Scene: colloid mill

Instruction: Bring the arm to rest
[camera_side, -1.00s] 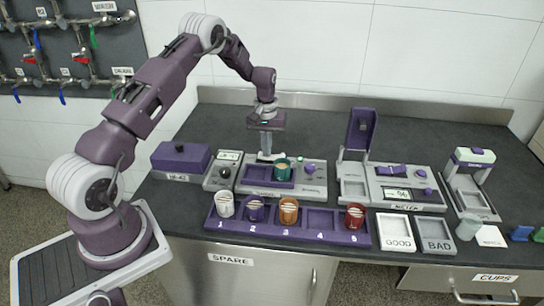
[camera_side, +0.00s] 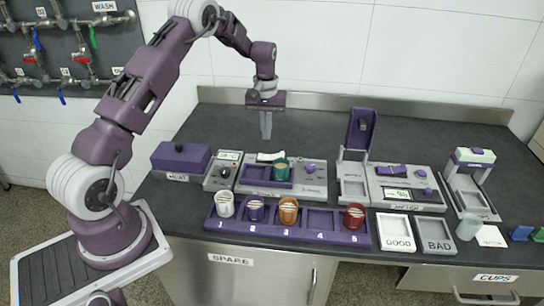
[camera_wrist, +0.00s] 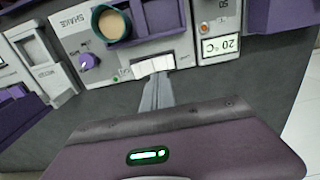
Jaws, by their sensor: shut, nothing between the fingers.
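My gripper (camera_side: 265,136) hangs fingers down above the back of the bench, behind the shaker unit (camera_side: 312,182). Its fingers are together and hold nothing. In the wrist view the closed fingers (camera_wrist: 157,92) point toward the white rocker switch (camera_wrist: 152,66) on the shaker. The switch also shows in the side view (camera_side: 271,157), below the fingertips and apart from them. A green cup (camera_side: 281,169) with tan contents sits on the shaker's purple tray; it also shows in the wrist view (camera_wrist: 112,22).
A purple rack (camera_side: 330,236) along the front holds several cups, with slot 4 empty. A purple-lidded box (camera_side: 181,157) stands left. GOOD (camera_side: 397,232) and BAD (camera_side: 436,234) trays lie in front. The back of the bench is clear.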

